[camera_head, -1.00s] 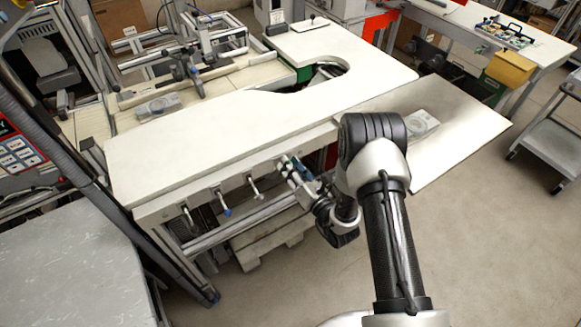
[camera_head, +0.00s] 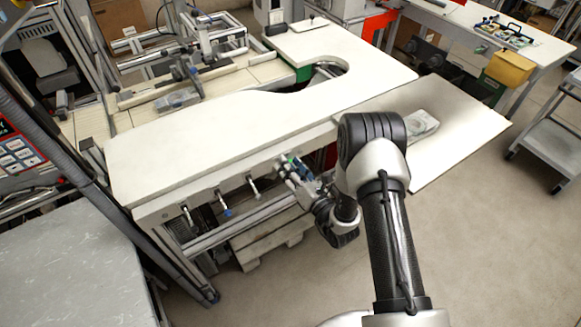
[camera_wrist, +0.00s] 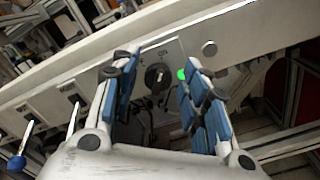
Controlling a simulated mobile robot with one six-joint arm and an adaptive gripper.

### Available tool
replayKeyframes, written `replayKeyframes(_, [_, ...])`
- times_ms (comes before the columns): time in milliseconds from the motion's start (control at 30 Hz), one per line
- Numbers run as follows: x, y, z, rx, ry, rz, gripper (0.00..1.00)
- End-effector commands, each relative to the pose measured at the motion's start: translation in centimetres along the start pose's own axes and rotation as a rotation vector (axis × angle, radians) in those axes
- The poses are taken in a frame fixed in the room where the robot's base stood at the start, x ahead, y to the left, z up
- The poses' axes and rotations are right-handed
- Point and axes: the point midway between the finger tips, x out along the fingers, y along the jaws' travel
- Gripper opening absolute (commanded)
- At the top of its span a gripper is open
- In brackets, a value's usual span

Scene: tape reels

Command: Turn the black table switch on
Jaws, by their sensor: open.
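The black table switch (camera_wrist: 156,77) is a dark round knob on a pale plate on the front side of the table. In the wrist view it shows between the two blue-padded fingers of my gripper (camera_wrist: 155,85). The fingers are open, one to each side of the knob; I cannot tell whether they touch it. A green light (camera_wrist: 182,74) glows to the right of the knob, beside the right finger. In the head view my gripper (camera_head: 284,166) is at the table's front edge, and the knob is hidden there.
Several levers hang along the table front to the left, one with a blue end (camera_wrist: 16,163). The white tabletop (camera_head: 230,130) lies above, mostly bare. A lower white board (camera_head: 455,135) with a grey device (camera_head: 421,124) is to the right.

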Motion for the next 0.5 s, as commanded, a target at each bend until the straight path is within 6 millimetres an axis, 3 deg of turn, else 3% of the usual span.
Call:
replayKeyframes(267, [-1.6,-0.1,0.0,0.001,0.001,-0.004,0.42])
replayKeyframes(500, [-6.8,-0.2,0.0,0.003,0.001,-0.007,0.42])
